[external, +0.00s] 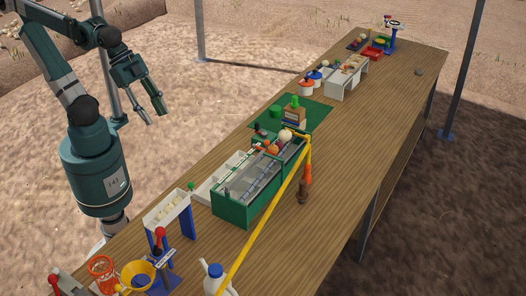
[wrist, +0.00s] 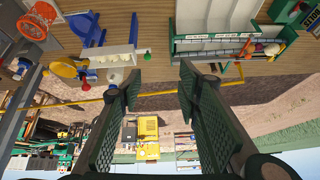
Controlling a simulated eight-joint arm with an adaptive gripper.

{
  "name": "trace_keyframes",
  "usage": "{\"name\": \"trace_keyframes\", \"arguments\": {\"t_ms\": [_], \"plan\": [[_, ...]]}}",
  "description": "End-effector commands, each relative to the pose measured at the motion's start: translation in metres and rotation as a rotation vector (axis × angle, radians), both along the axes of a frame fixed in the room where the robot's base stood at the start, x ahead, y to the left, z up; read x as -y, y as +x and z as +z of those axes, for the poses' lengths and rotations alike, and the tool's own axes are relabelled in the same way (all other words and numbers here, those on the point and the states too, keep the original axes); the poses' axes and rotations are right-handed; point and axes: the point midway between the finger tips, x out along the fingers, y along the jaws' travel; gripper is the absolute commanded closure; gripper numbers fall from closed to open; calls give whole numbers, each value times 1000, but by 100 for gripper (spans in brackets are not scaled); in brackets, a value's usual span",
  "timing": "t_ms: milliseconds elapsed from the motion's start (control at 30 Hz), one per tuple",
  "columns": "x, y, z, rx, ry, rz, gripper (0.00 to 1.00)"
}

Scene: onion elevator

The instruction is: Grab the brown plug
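A small dark brown object (external: 303,192), which looks like the brown plug, stands on the wooden table (external: 360,130) just right of the green trough. It is directly below an orange tapered piece (external: 308,171) at the end of a yellow bar.
A long green trough (external: 233,207) holds round vegetable-like items. The yellow bar (external: 262,232) slants over the table beside it. A white tray on blue legs (external: 168,211), yellow funnel (external: 138,274) and white bottle (external: 216,278) stand nearer. Bare tabletop lies right of the brown object.

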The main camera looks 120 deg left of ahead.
Motion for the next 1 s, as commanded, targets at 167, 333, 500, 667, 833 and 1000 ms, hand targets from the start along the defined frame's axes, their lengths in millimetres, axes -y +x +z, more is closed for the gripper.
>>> {"name": "trace_keyframes", "arguments": {"t_ms": [167,333,500,667,833,1000], "plan": [[-9,27,18,-32,30,-43,66],[-19,54,33,-65,58,-89,66],[-29,81,45,-97,83,-138,66],[-41,107,55,-127,105,-185,66],[-53,136,63,-157,125,-235,66],[-67,164,68,-187,143,-287,66]]}}
